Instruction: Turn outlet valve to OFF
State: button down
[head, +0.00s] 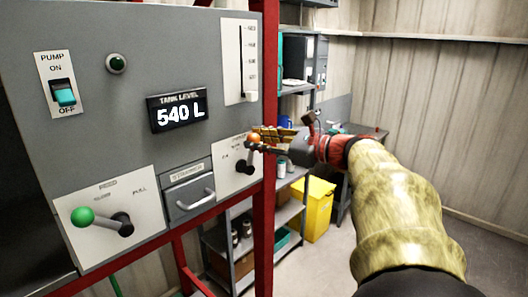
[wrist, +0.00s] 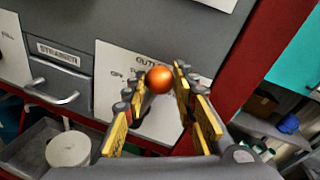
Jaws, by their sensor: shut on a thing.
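The outlet valve is a lever with an orange ball knob (head: 254,137) on a white plate (head: 231,164) at the panel's lower right. Its dark pivot (head: 243,167) is below the knob, so the lever points up and slightly right. The orange knob also shows in the wrist view (wrist: 160,79), with a partly hidden "OUT…" label above it. My gripper (head: 268,136) reaches in from the right, its yellow fingers shut on the knob, one on each side in the wrist view. The fingers and lever hide part of the plate's lettering.
A green-knobbed lever (head: 83,216) is at the lower left, with a strainer drawer (head: 188,193) between the levers. The pump switch (head: 64,92) is at ON/OFF plate's centre; the tank display (head: 180,113) reads 540 L. A red frame post (head: 266,210) stands close beside my gripper.

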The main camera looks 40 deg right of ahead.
jog(key=a+n+b, duration=0.1)
jog(key=b, duration=0.1)
jog(key=a+n+b, duration=0.2)
jog(key=a+n+h+b, duration=0.1)
jog(key=n+b, duration=0.1)
jog(key=b, duration=0.1)
jog(key=shift+s+a+f+g, duration=0.2)
jog(key=shift+f+g, duration=0.1)
jog(key=shift+f, duration=0.05)
jog(key=a+n+b, duration=0.1)
jog(key=b, duration=0.1)
jog(key=a+f+n+b, duration=0.1)
jog(key=b, duration=0.2)
jog(key=shift+a+n+h, duration=0.2)
jog(key=shift+n+h, duration=0.2)
jog(key=n+b, duration=0.1)
jog(key=b, duration=0.1)
jog(key=a+f+n+b, duration=0.1)
jog(key=shift+s+a+h+b, duration=0.15)
jog(key=shift+a+h+b, duration=0.15)
jog(key=shift+h+b, duration=0.1)
jog(key=shift+f, duration=0.1)
jog(key=c, duration=1.9)
grip_release()
jog(key=o, duration=0.5)
jog(key=shift+r, duration=0.2)
